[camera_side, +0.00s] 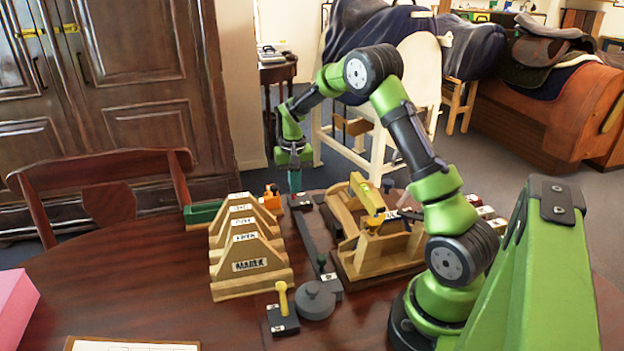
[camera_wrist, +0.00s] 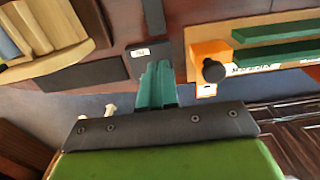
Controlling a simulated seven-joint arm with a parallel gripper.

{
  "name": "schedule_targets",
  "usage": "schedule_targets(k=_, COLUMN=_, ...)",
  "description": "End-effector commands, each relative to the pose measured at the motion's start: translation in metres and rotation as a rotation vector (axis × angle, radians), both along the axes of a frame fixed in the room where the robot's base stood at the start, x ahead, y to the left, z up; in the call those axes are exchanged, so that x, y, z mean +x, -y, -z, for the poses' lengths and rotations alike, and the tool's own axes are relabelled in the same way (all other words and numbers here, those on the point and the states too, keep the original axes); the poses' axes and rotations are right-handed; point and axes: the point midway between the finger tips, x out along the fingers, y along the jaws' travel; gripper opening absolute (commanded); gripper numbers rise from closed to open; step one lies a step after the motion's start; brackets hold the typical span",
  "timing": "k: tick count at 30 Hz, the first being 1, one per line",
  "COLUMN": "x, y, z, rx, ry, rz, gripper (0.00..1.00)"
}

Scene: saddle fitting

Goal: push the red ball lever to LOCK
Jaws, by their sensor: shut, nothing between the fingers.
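I cannot make out a red ball on any lever in either view. My gripper (camera_side: 295,182) is shut and empty, pointing down over the far side of the table. In the wrist view its teal fingers (camera_wrist: 158,88) are together, in front of a dark base plate with a small white label (camera_wrist: 141,52). That labelled dark base (camera_side: 301,201) also shows in the side view, just below the fingertips. The fingers hide part of what lies under them. Whether they touch anything, I cannot tell.
An orange block (camera_side: 271,198) with a black knob (camera_wrist: 213,70) stands beside the gripper, near a green tray (camera_side: 203,214). Wooden name-plate stands (camera_side: 249,266), a wooden saddle rack (camera_side: 377,250) and a yellow-handled lever (camera_side: 283,300) stand nearer.

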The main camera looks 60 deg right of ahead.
Motion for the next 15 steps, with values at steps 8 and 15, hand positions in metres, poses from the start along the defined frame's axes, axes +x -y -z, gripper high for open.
schedule_targets(k=8, x=-0.0048, y=-0.0049, z=-0.0001, rx=-0.001, ry=0.001, rz=0.0, gripper=0.0)
schedule_targets(k=15, x=-0.0086, y=-0.0087, z=-0.0016, rx=-0.001, ry=0.001, rz=0.001, gripper=0.0)
